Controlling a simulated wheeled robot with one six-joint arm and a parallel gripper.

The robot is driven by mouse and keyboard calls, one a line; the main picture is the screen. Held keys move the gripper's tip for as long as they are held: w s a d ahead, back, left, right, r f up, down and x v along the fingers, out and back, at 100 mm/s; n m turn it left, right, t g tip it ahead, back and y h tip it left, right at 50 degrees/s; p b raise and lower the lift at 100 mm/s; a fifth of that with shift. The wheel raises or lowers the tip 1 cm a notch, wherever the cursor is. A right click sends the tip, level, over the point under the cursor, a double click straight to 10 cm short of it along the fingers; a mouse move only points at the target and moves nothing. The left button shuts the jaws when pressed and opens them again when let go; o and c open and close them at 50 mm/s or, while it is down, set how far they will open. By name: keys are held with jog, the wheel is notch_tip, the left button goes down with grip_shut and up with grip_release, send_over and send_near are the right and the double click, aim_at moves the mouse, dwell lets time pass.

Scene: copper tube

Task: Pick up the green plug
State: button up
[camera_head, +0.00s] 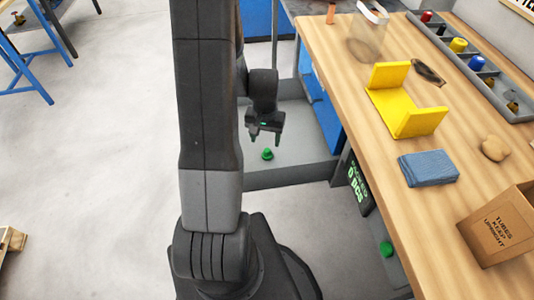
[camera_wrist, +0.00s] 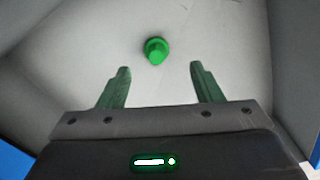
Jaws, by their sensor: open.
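The green plug (camera_head: 267,154) sits on the floor of a grey tray (camera_head: 300,172) beside the wooden bench in the head view. In the wrist view the plug (camera_wrist: 156,50) shows just beyond the fingertips, roughly midway between them. My gripper (camera_head: 265,139) points down over the tray, above the plug. In the wrist view my gripper (camera_wrist: 160,70) is open with nothing between its fingers.
The wooden bench (camera_head: 370,120) stands to the right, with a yellow bracket (camera_head: 405,100), a blue cloth (camera_head: 428,168), a cardboard box (camera_head: 500,226) and a divided bin (camera_head: 478,62). Another green object (camera_head: 386,248) shows below the bench. Tray walls surround the plug.

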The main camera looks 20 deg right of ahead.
aim_at(267, 150)
jog(key=shift+d+f+b, duration=0.15)
jog(key=shift+f+b, duration=0.05)
jog(key=shift+f, duration=1.55)
jog(key=shift+d+f+b, duration=0.15)
jog(key=shift+f+b, duration=0.05)
jog(key=shift+f, duration=1.55)
jog(key=c, duration=1.1)
